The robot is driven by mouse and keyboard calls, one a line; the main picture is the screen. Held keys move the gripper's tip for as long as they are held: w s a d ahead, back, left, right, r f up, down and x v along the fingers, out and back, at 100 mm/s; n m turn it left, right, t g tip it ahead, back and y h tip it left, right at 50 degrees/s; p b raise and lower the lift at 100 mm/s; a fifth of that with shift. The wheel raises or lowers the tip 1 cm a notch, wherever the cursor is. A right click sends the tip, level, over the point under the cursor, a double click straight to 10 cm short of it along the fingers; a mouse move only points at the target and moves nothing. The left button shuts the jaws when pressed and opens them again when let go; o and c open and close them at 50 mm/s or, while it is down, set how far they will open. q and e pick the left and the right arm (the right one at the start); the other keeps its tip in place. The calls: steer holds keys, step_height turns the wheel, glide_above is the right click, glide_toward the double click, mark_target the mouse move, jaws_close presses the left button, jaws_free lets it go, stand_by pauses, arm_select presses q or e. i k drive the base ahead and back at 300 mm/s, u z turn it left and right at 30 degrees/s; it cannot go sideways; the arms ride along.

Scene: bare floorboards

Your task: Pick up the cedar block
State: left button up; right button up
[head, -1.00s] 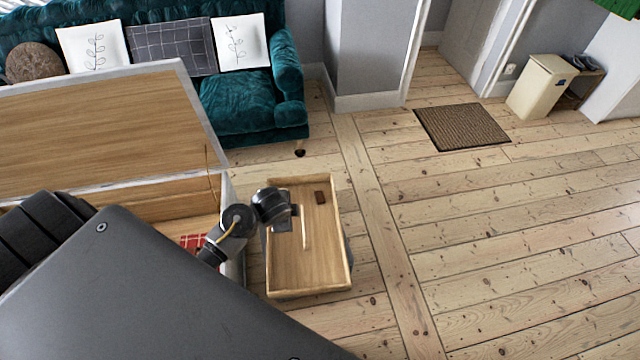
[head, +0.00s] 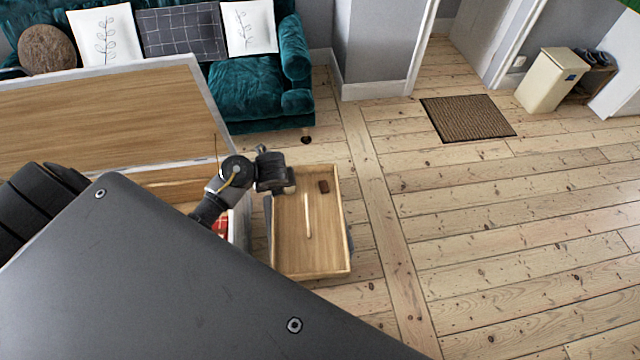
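The cedar block, a small dark reddish-brown block (head: 323,186), lies near the far right corner inside a shallow wooden tray (head: 340,270). My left gripper (head: 286,187) is at the tray's far left, a little left of the block and apart from it. Its fingers are small and foreshortened, so I cannot tell whether they are open or shut. Nothing is seen held in it. My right gripper is not in view.
A thin pale stick (head: 307,216) lies in the tray. Left of the tray stands a white-edged chest with a raised wooden lid (head: 110,105) and a red item (head: 221,227) inside. A teal sofa (head: 250,90) stands behind. Floor to the right is clear up to a brown mat (head: 468,118).

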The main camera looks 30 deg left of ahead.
mark_target(323, 186)
steer(key=z, duration=0.05)
steer(key=i, duration=0.85)
